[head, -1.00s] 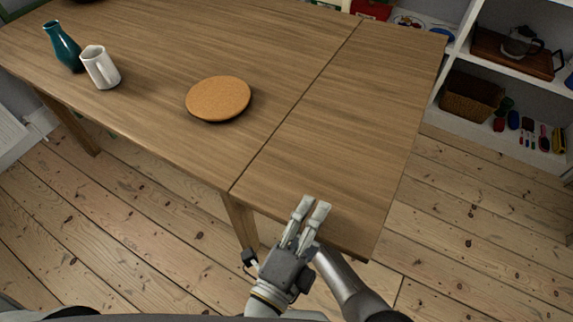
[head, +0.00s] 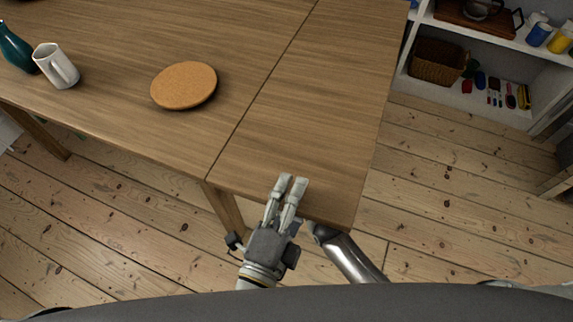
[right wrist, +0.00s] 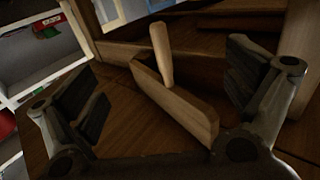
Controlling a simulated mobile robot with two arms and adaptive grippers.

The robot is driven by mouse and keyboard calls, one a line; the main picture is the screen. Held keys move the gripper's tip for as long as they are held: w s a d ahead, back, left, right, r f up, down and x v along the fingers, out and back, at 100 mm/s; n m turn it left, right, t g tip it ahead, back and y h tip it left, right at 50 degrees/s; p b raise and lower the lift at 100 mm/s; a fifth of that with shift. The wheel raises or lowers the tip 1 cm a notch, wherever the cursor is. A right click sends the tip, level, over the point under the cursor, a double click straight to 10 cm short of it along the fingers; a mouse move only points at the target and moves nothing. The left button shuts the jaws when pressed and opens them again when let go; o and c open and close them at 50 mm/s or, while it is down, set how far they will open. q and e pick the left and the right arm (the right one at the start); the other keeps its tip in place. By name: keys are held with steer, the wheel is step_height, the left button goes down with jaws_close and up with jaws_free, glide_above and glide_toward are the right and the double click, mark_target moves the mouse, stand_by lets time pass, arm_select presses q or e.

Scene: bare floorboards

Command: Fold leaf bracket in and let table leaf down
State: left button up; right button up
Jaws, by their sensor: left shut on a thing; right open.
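The table leaf (head: 330,85) is the right-hand section of the wooden table (head: 150,35) and is level with the main top, with a seam between them. My left gripper (head: 291,182) is at the leaf's near edge, its two visible fingers over the top, shut on the leaf. In the right wrist view, the leaf bracket (right wrist: 178,98) is a wooden piece under the table with a round peg (right wrist: 161,55) standing out of it. My right gripper (right wrist: 163,75) is open, with one finger on each side of the bracket and peg. In the head view it is hidden under the leaf.
A round cork mat (head: 184,85), a white mug (head: 56,65) and a teal vase (head: 15,48) stand on the main top. A shelf at the right holds a basket (head: 437,61) and small items. The floor (head: 450,180) right of the leaf is clear.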

steer(key=shift+r+x, duration=0.15)
steer(key=shift+x, duration=2.5)
steer(key=shift+r+x, duration=0.1)
steer(key=shift+x, duration=2.55)
steer(key=shift+c, duration=0.5)
jaws_close()
